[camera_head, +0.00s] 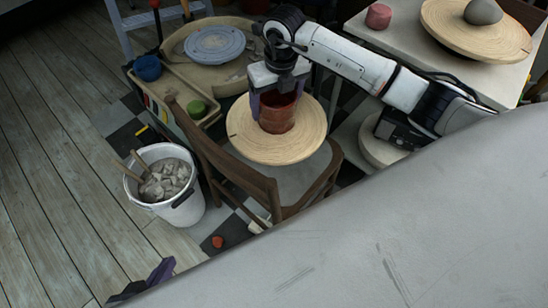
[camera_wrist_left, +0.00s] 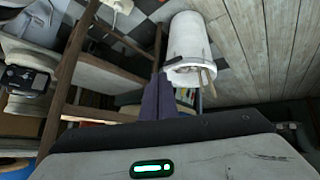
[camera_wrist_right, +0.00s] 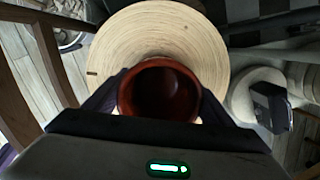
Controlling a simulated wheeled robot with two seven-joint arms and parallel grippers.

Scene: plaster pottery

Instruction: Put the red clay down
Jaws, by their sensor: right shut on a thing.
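The red clay (camera_head: 278,115) is a hollow, reddish-brown pot, upright at the middle of a round wooden board (camera_head: 245,143) on the chair. I cannot tell whether its base touches the board. My right gripper (camera_head: 275,102) is shut on it, a finger on each side. In the right wrist view the pot's dark opening (camera_wrist_right: 159,92) faces the camera between the fingers, with the board (camera_wrist_right: 190,40) behind. My left gripper (camera_head: 150,280) is only partly in view at the lower left of the head view. Its purple fingers (camera_wrist_left: 158,97) are together and empty in the left wrist view.
The wooden chair (camera_head: 240,175) stands beside a white bucket (camera_head: 185,212) of grey clay chunks. A pottery wheel (camera_head: 214,45) is behind. A table at upper right bears another board (camera_head: 450,35) with a grey ball and a red lump (camera_head: 378,16). Open floor lies left.

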